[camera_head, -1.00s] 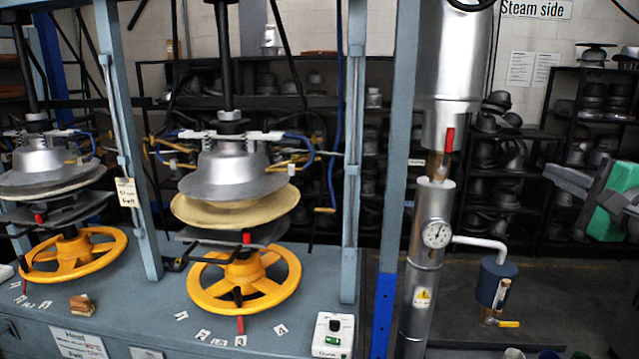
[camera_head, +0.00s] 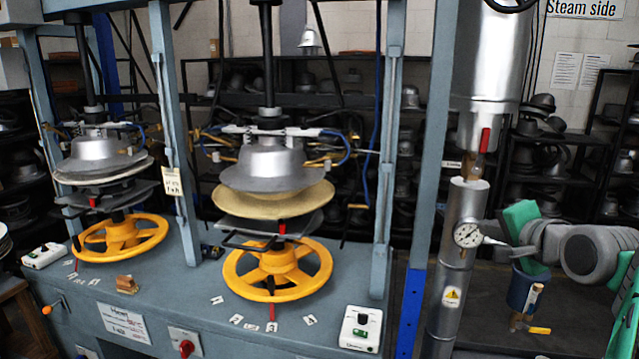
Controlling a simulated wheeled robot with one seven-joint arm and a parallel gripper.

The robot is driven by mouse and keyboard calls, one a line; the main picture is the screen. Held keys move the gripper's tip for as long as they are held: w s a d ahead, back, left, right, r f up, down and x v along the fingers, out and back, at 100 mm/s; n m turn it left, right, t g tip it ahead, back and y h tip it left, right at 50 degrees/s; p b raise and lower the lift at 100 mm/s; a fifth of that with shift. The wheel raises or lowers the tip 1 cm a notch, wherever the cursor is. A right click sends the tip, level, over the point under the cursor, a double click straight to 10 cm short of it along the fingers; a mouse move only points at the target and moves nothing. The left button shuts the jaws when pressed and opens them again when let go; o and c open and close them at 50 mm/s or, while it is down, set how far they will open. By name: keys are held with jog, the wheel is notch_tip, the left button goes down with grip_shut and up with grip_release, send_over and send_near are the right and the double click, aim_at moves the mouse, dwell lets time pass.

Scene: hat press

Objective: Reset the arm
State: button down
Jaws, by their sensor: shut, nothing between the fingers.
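My arm, grey with green parts, reaches in from the right edge of the head view. My gripper (camera_head: 524,238) is at its left end, shut and empty.
A blue-grey press bench (camera_head: 150,290) carries two hat presses with yellow handwheels (camera_head: 277,270) (camera_head: 122,238). A silver steam pipe (camera_head: 455,290) stands right of the bench. Dark shelves (camera_head: 590,150) of metal hat forms line the back.

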jog(key=s+a+f+n+g+y, duration=0.1)
jog(key=s+a+f+n+g, duration=0.2)
jog(key=a+f, duration=0.45)
jog(key=a+f+n+g, duration=0.2)
jog(key=a+f+n, duration=0.2)
jog(key=a+f, duration=0.4)
jog(key=s+a+f+n+g, duration=0.4)
jog(key=s+a+f+n, duration=0.3)
jog(key=s, duration=0.5)
notch_tip(320, 180, down, 3)
jog(key=shift+s+a+r+g+h, duration=0.2)
jog(key=shift+s+g+h, duration=0.1)
jog(key=shift+s, duration=0.1)
